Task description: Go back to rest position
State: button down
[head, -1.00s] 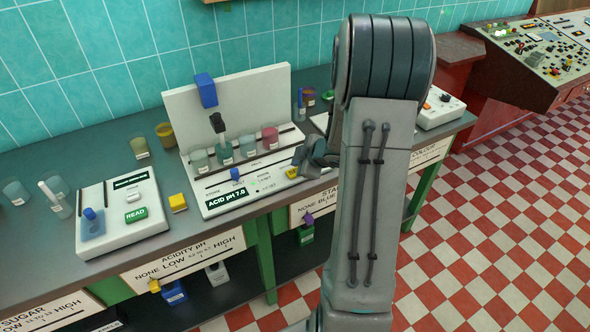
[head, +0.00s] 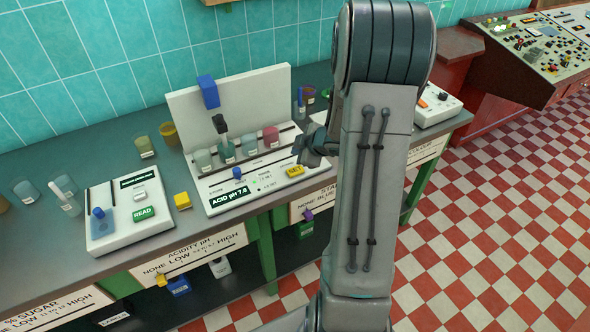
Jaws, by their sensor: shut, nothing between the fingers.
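My gripper (head: 311,151) shows just left of my large grey arm, which hides part of it. It is shut and empty, above the right end of the white acid meter (head: 222,211), close to the yellow SET button (head: 295,170). It looks apart from the button, though the gap is hard to judge. My arm is bent, with its big joint high at the top of the head view.
The acid meter stands on the grey bench with several cups (head: 271,137) in a row. A white reader (head: 110,235) with a green READ button (head: 143,213) and a yellow block (head: 182,201) are to its left. The checkered floor (head: 490,230) at right is clear.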

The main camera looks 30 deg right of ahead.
jog(key=s+a+r+m+g+h, duration=0.15)
jog(key=s+r+m+h, duration=0.4)
jog(key=r, duration=0.65)
jog(key=s+a+r+m+g+y, duration=0.1)
jog(key=s+a+r+m+g, duration=0.1)
jog(key=s+a, duration=0.5)
jog(key=s+a+r+m+g+y, duration=0.1)
jog(key=s+a+m+g+y, duration=0.1)
jog(key=s+a+m, duration=0.2)
jog(key=s+a, duration=0.3)
jog(key=s, duration=0.5)
jog(key=shift+s+a+r, duration=0.15)
jog(key=shift+a+r, duration=0.25)
